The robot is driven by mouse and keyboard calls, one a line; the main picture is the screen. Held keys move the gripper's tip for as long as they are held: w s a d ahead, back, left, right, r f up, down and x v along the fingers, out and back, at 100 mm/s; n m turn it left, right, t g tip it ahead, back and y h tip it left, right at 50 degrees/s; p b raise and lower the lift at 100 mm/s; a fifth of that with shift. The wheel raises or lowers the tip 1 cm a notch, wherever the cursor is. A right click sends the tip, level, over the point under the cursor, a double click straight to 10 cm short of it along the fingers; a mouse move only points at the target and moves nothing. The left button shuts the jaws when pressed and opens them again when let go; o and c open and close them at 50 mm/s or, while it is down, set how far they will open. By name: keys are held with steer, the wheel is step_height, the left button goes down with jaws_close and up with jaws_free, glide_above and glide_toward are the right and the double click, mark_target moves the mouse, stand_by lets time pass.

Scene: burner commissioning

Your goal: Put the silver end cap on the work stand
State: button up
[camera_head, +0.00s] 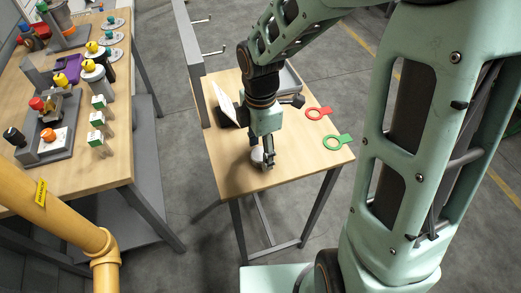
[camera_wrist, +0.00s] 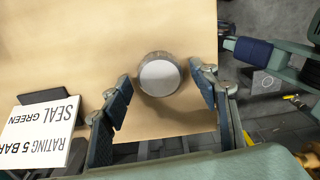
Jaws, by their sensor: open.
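The silver end cap (camera_head: 257,155) is a short round disc with a pale grey flat top. It stands on the wooden top of the small table (camera_head: 225,165), which looks like the work stand, near its front left edge. In the wrist view the cap (camera_wrist: 160,78) sits upright between the fingers. My gripper (camera_head: 265,163) is open over the cap, and in the wrist view its two fingers (camera_wrist: 160,85) stand apart on either side with a gap to each. In the head view the gripper partly hides the cap.
A sign (camera_wrist: 45,130) reading "RATING 5 BAR SEAL GREEN" stands left of the gripper. A red ring tag (camera_head: 318,113) and a green one (camera_head: 338,142) lie at the table's right. A crowded workbench (camera_head: 65,185) and a yellow pipe (camera_head: 50,215) are at left.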

mark_target(260, 154)
step_height(260, 154, up, 12)
steer(key=p, duration=0.1)
steer(key=shift+f, duration=0.2)
stand_by(0.3)
